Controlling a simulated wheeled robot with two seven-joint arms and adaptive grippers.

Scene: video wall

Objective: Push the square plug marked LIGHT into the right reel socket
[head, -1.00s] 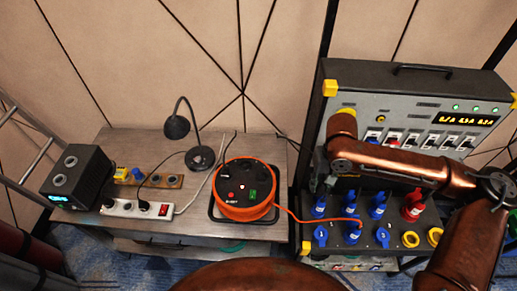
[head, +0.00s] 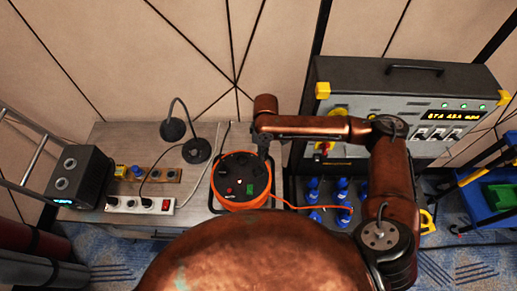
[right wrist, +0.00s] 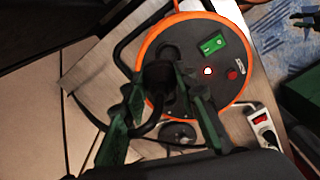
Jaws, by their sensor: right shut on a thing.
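My right gripper (head: 264,150) is over the reel's upper right part. In the right wrist view its green fingers are shut on a dark plug (right wrist: 158,76), close over the reel face. No LIGHT marking is readable. The plug and fingers hide the sockets behind them, and I cannot tell whether the plug touches one. My left gripper does not show in the head view.
A desk lamp (head: 173,129) and a white power strip (head: 130,205) with a red switch stand left of the reel. A black box (head: 78,178) is farther left.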

